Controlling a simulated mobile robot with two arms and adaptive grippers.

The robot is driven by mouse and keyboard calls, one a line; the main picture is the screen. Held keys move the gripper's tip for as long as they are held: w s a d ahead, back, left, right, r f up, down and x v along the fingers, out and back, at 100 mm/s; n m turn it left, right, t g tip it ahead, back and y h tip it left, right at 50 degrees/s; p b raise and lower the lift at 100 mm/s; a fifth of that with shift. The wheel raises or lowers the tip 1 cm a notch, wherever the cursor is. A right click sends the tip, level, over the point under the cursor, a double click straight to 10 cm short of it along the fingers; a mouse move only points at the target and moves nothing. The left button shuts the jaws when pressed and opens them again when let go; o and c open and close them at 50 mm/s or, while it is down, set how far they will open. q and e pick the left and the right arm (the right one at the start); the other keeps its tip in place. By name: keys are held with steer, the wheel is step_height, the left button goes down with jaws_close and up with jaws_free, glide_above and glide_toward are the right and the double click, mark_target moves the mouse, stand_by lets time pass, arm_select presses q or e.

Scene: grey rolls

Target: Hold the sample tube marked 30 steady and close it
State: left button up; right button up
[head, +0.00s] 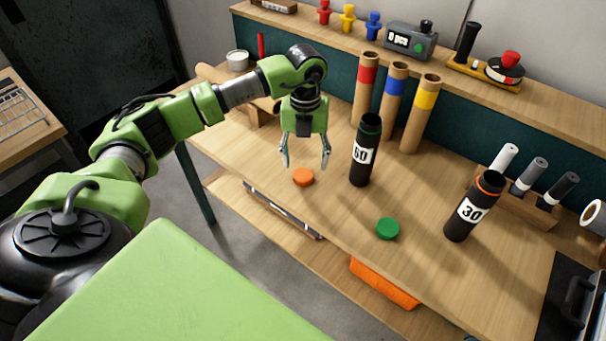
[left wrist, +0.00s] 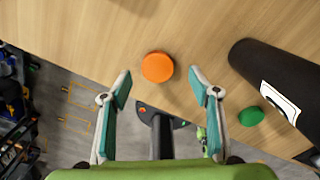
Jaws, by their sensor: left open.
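The tube marked 30 (head: 465,212) is black with a white label and an orange ring at its open top; it stands upright at the right of the bench. The tube marked 60 (head: 365,158) is black with a green-edged open top. An orange cap (head: 303,177) lies on the bench and also shows in the left wrist view (left wrist: 157,67). A green cap (head: 387,228) lies between the tubes, nearer the front edge; it also shows in the left wrist view (left wrist: 251,116). My left gripper (head: 305,165) is open and empty above the orange cap. My right gripper is not in view.
Three cardboard tubes with red, blue and yellow bands (head: 396,85) stand behind tube 60. A wooden rack (head: 535,208) with grey-toned rolls stands behind tube 30. The bench's front edge is close to both caps. A shelf (head: 500,90) runs along the back.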

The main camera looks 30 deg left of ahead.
mark_target(303, 173)
arm_select(q)
steer(key=f, duration=0.4)
steer(key=shift+a+f+p, duration=0.15)
steer(key=shift+a+p, duration=0.05)
steer(key=shift+p, duration=0.2)
steer(key=shift+s, duration=0.1)
steer(key=c, duration=0.8)
